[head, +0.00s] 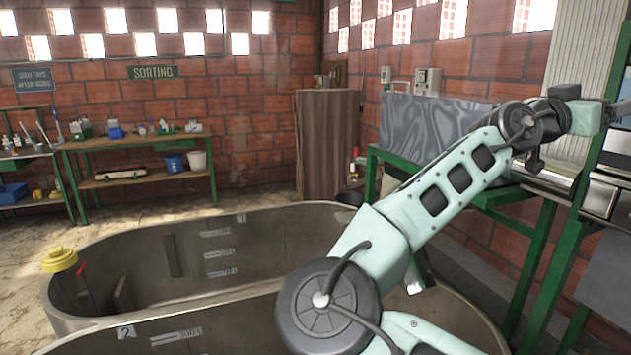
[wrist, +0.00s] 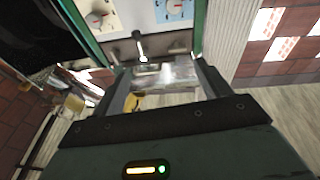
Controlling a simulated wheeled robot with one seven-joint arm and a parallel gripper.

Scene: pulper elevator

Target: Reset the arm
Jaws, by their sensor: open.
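My arm (head: 450,185) reaches from the bottom middle up to the right in the head view, bent at a high elbow-like joint. My gripper is at its far end by the right edge, partly cut off there. In the wrist view my gripper (wrist: 162,78) is open, with its two dark fingers apart. A panel with dials (wrist: 130,18) and a small metal lever (wrist: 140,45) lie beyond the fingertips. Nothing is clearly held between the fingers; the grey shapes there look like background. I cannot tell whether the fingers touch the panel.
A green metal frame (head: 540,260) stands close under the arm at right. A workbench (head: 135,142) and a brown cabinet (head: 327,145) stand behind.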

